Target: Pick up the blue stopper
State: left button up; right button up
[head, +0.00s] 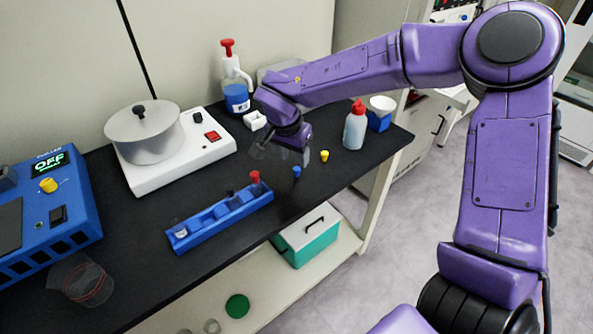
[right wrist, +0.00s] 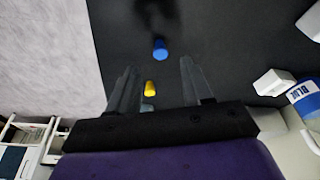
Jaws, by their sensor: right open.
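The small blue stopper (head: 297,172) stands on the black bench top near its front edge. It also shows in the right wrist view (right wrist: 160,48), just past the fingertips and roughly in line with the gap between them. My right gripper (head: 281,153) is open and empty, above the bench and close to the blue stopper, slightly up and left of it in the head view. Its two fingers show apart in the right wrist view (right wrist: 158,68). A gap between fingers and stopper is hard to judge. My left gripper is not in view.
A yellow stopper (head: 324,156) stands close to the blue one. A blue rack (head: 222,217) with a red-topped piece lies left. A red-capped bottle (head: 355,127) stands right. A hotplate with a pot (head: 150,137) and a blue-liquid bottle (head: 236,95) stand behind.

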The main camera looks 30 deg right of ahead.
aim_at(297, 169)
jog(key=x, duration=0.6)
grip_shut()
